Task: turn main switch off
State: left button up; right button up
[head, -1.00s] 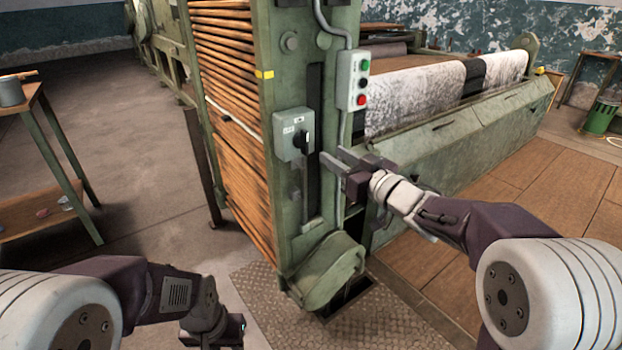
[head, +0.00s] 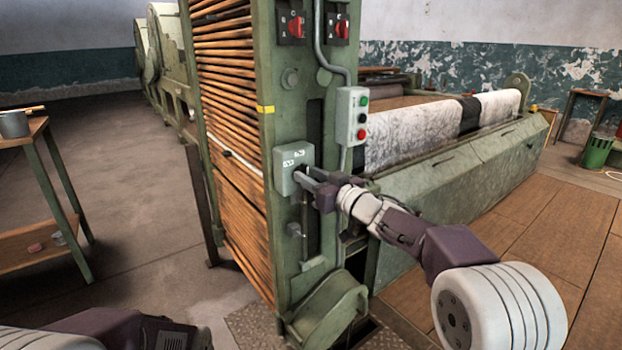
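A grey switch box (head: 287,180) with white markings is fixed to the front of the green machine post, below the push-button box. My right gripper (head: 304,178) is right at the box's right side, in front of its black rotary handle. The handle is mostly hidden behind the fingers, so its angle cannot be read. I cannot tell whether the fingers are open or closed around it. My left gripper is out of view; only part of my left arm shows at the bottom left.
Two red rotary switches (head: 291,27) (head: 338,28) sit higher on the post. A lever (head: 295,230) is below. A wooden table (head: 30,129) stands at left, with clear floor between.

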grip_shut()
jog(key=shift+n, duration=0.3)
jog(key=n+b, duration=0.1)
jog(key=n, duration=0.4)
jog(key=n+b, duration=0.2)
jog(key=n, duration=0.4)
jog(key=f+n+b, duration=0.1)
jog(key=n, duration=0.5)
jog(key=shift+s+a+f, duration=0.1)
jog(key=shift+s+a, duration=0.2)
jog(key=shift+a, duration=0.1)
jog(key=shift+n+b, duration=0.3)
grip_release()
